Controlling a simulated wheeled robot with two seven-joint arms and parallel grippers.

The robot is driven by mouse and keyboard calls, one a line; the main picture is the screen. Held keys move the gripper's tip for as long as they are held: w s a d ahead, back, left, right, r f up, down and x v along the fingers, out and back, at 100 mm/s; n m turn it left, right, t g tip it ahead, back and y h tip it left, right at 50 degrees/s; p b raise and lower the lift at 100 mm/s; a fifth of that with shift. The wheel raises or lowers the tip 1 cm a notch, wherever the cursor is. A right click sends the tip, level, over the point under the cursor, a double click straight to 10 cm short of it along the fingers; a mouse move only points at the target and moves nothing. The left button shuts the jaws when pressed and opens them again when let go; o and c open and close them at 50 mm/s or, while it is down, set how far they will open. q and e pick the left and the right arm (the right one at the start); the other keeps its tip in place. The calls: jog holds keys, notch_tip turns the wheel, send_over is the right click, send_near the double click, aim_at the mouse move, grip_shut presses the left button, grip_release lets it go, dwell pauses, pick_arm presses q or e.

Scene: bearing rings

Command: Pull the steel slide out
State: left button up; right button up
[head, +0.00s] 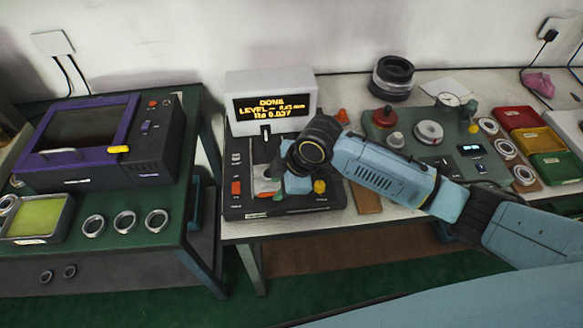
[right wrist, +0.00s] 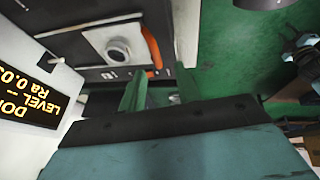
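The tester (head: 285,207) is a dark box with a white display head (head: 270,95) reading DONE. The steel slide (head: 264,184) shows as a light grey plate on its top, partly hidden by my right arm. In the right wrist view the slide (right wrist: 92,38) carries a pale ring (right wrist: 118,50) and has an orange bar (right wrist: 152,46) along one edge. My right gripper (right wrist: 160,86) has green fingers standing apart with nothing seen between them. Their tips are close to one end of the orange bar; contact cannot be told. My left gripper is not in view.
A purple-framed machine (head: 85,135) stands on the green bench at left, with several loose rings in front. At right are a green fixture plate (head: 435,125) with a dial gauge (head: 448,101), and red, yellow and green bins (head: 540,143). A gap separates the two benches.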

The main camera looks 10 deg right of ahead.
jog(key=v, duration=0.9)
jog(key=shift+r, duration=0.2)
